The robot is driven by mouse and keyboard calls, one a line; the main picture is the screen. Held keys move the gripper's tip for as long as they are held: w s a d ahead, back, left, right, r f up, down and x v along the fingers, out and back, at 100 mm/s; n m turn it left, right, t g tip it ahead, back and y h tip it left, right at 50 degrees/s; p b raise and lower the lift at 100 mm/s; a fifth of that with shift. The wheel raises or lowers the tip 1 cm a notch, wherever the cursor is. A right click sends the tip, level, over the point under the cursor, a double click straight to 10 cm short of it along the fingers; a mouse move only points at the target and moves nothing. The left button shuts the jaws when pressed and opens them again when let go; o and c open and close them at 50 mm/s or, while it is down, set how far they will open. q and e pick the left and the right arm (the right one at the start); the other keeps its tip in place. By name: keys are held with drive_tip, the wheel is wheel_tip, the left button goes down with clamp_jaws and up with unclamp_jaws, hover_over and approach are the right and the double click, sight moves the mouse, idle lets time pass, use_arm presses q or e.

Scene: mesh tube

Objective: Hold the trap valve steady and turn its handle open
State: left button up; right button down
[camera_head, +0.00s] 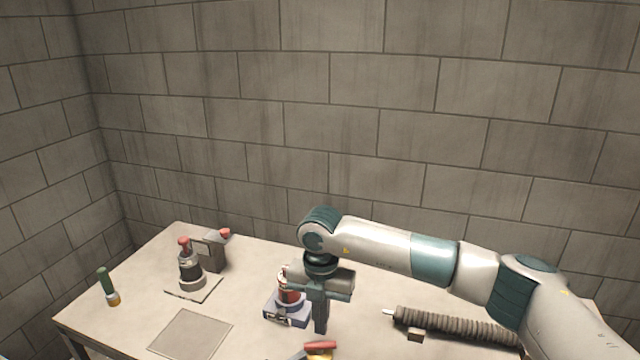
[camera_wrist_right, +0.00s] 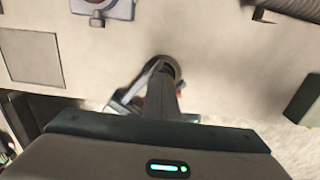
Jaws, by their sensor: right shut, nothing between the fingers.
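A brass-yellow fitting with a red handle (camera_head: 320,347), which looks like the trap valve, is at the bottom edge of the head view and partly cut off. In the right wrist view a yellowish round part (camera_wrist_right: 168,67) shows behind my fingers, with a bit of red beside it. My right gripper (camera_head: 320,328) points down just behind the red handle in the head view. Its fingers (camera_wrist_right: 160,92) are shut with nothing between them. They hide much of the fitting in the wrist view, and I cannot tell whether they touch it. My left gripper is not in view.
A red-and-metal unit on a blue base (camera_head: 287,312) stands just left of my right gripper. A ribbed hose (camera_head: 455,327) lies to the right. A grey square (camera_head: 190,335) is bare.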

drive_tip(key=shift+a, duration=0.3)
idle(0.5)
drive_tip(key=shift+w, duration=0.45)
idle(0.4)
wheel_tip(320, 180, up, 6)
idle(0.6)
drive_tip(key=d, duration=0.2)
drive_tip(key=s+d+r, duration=0.1)
drive_tip(key=shift+d, duration=0.4)
